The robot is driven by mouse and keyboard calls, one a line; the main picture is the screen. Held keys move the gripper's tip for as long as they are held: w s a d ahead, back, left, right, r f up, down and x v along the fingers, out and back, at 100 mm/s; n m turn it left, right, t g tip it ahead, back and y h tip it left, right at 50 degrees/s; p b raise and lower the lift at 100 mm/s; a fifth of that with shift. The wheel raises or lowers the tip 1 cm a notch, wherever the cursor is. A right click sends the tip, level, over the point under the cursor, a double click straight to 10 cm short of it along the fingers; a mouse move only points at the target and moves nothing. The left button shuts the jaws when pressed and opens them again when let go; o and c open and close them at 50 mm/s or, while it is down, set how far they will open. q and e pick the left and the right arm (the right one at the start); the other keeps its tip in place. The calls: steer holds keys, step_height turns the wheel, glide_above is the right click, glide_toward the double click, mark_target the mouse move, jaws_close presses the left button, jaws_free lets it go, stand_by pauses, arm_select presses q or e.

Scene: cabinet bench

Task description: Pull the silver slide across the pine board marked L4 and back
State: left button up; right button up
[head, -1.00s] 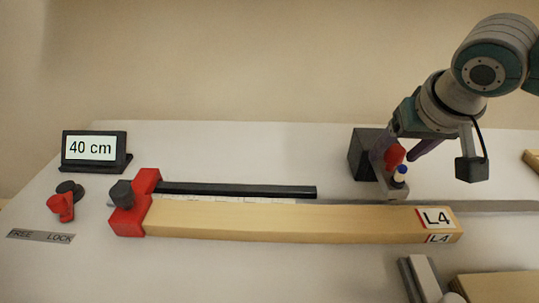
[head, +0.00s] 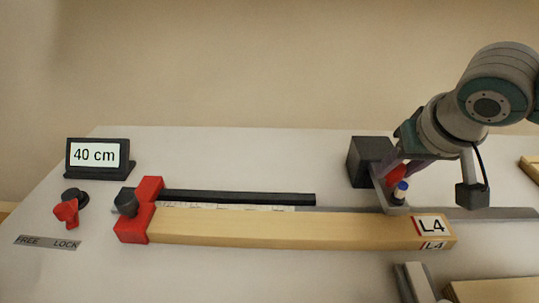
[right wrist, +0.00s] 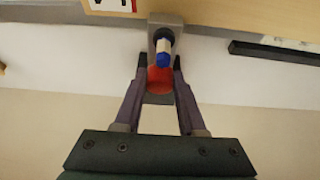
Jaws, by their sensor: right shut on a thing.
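The pine board (head: 300,227), marked L4 at its right end, lies across the bench with its left end at a red stop block (head: 149,188). The silver slide (head: 382,193) stands at the board's back edge near the L4 label, bearing a blue-capped pen (head: 400,192) and a red knob (head: 393,172). My right gripper (head: 402,170) is shut on the red knob, coming from behind. In the right wrist view the knob (right wrist: 160,79) sits between the fingertips, with the slide (right wrist: 165,20) beyond. My left gripper is not in view.
A display (head: 94,156) reads 40 cm at the left. A red lever (head: 67,211) stands behind a FREE/LOCK plate (head: 47,243). A dark block (head: 368,161) stands behind the slide. A black bar (head: 240,197) and ruler strip run behind the board.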

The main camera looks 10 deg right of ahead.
mark_target(402, 191)
steer(key=shift+s+a+r+p, duration=0.1)
steer(key=shift+s+a+p, duration=0.15)
steer(key=shift+s+p, duration=0.8)
steer(key=shift+s+a+p, duration=0.25)
steer(key=shift+s+p, duration=0.6)
steer(key=shift+s, duration=0.25)
steer(key=shift+s+a+p, duration=0.2)
steer(key=shift+s+p, duration=0.3)
steer(key=shift+s, duration=0.15)
steer(key=shift+s+a+p, duration=0.15)
steer(key=shift+s+p, duration=0.35)
steer(key=shift+s, duration=0.15)
steer(key=shift+w+d+f+b, duration=0.2)
steer(key=shift+w+b, duration=0.1)
steer(key=shift+w, duration=0.1)
steer(key=shift+w+d+b, duration=0.2)
steer(key=shift+w+b, duration=0.3)
steer(key=shift+w, duration=0.4)
steer(key=shift+w+d+b, duration=0.2)
steer(key=shift+w+b, duration=0.3)
steer(key=shift+w, duration=0.4)
steer(key=shift+w+d+b, duration=0.25)
steer(key=shift+w+b, duration=0.5)
steer(key=shift+w, duration=0.3)
steer(key=shift+w+d+b, duration=0.25)
steer(key=shift+w+b, duration=0.45)
steer(key=shift+w, duration=0.3)
